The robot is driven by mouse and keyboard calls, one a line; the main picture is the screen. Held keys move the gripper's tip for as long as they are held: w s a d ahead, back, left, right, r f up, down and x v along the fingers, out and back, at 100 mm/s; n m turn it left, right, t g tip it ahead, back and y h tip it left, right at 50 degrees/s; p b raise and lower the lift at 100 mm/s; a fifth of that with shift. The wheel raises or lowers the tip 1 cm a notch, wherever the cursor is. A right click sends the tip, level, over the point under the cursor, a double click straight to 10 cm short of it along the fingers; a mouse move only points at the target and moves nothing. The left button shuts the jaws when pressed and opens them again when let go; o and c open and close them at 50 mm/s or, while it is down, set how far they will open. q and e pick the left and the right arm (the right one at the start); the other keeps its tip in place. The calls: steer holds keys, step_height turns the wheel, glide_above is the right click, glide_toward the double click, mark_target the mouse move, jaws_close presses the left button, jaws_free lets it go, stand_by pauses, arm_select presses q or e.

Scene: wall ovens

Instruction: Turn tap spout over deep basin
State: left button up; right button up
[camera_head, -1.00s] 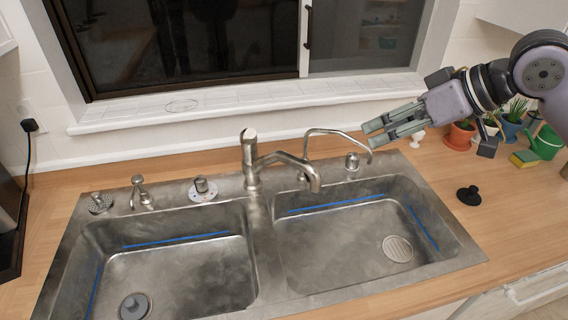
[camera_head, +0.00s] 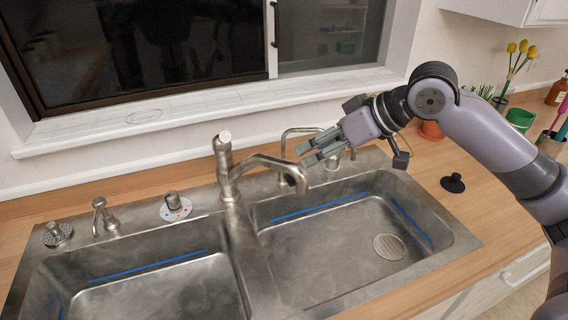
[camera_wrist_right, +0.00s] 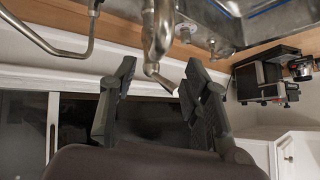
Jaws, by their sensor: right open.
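The metal tap (camera_head: 228,170) stands at the back of the sink between two basins. Its spout (camera_head: 262,160) reaches right, its end over the back left of the right basin (camera_head: 330,235). The left basin (camera_head: 160,285) is partly cut off; I cannot tell which basin is deeper. My right gripper (camera_head: 303,154) is open and empty, its fingertips just above and right of the spout end. In the right wrist view, the tap (camera_wrist_right: 157,30) shows in the gap between the open fingers (camera_wrist_right: 158,75), apparently beyond them. My left gripper is out of view.
A thin curved faucet (camera_head: 284,140) stands behind my right gripper, close to it. A soap dispenser (camera_head: 104,217) and a knob (camera_head: 174,204) are left of the tap. A black stopper (camera_head: 453,183) lies on the right counter. A window sill (camera_head: 150,118) runs behind.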

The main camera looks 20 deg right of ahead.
mark_target(283, 166)
steer(key=p+x, duration=0.1)
steer(key=x, duration=1)
steer(key=shift+c, duration=0.6)
jaws_close()
steer(key=shift+r, duration=0.1)
